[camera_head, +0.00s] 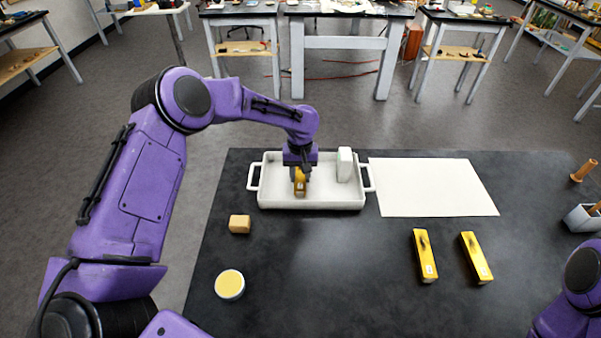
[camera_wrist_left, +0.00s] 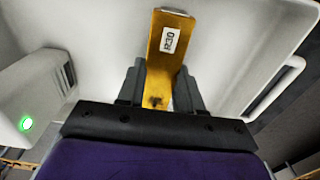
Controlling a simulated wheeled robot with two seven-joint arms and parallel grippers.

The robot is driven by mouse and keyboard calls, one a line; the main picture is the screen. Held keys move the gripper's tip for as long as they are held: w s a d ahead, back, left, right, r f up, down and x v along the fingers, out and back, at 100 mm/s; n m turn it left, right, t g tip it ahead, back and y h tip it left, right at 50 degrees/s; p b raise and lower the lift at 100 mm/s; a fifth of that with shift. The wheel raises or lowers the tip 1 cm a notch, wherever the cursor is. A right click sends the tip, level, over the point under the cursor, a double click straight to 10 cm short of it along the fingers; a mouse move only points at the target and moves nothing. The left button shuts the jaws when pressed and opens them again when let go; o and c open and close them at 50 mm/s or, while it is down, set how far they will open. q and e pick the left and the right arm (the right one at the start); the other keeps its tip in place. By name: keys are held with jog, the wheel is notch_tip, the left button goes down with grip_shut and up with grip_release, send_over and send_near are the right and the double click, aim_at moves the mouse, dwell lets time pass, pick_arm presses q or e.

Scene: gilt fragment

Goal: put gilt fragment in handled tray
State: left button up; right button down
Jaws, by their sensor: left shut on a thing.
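A gilt fragment (camera_head: 300,187) with a white label reading R30 is between the fingers of my left gripper (camera_head: 300,174). The gripper is shut on it. In the left wrist view the gilt fragment (camera_wrist_left: 170,42) sticks out past the two dark fingers, with the pale tray (camera_wrist_left: 245,30) behind it. The white handled tray (camera_head: 285,206) stands at the far left part of the black table. The gripper and fragment are over the tray's inside, left of its middle. I cannot tell whether the fragment touches the tray floor. My right gripper is not in view.
A white box-like device (camera_head: 344,165) stands in the tray's right part; its green light shows in the left wrist view. Two similar gilt pieces (camera_head: 425,255) (camera_head: 476,258) lie at right. A white sheet (camera_head: 432,187), tan block (camera_head: 240,224) and round yellow-topped thing (camera_head: 230,284) lie nearby. The table's middle is clear.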

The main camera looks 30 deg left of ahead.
aim_at(301, 175)
pick_arm(q)
jog(key=shift+f, duration=0.3)
jog(key=shift+w+f, duration=0.2)
jog(key=o, duration=1)
jog(key=shift+s, duration=0.1)
jog(key=shift+o, duration=0.2)
jog(key=shift+r, duration=0.1)
jog(key=shift+r, duration=0.3)
notch_tip(301, 175, up, 12)
jog(key=b, duration=0.2)
jog(key=shift+f, duration=0.25)
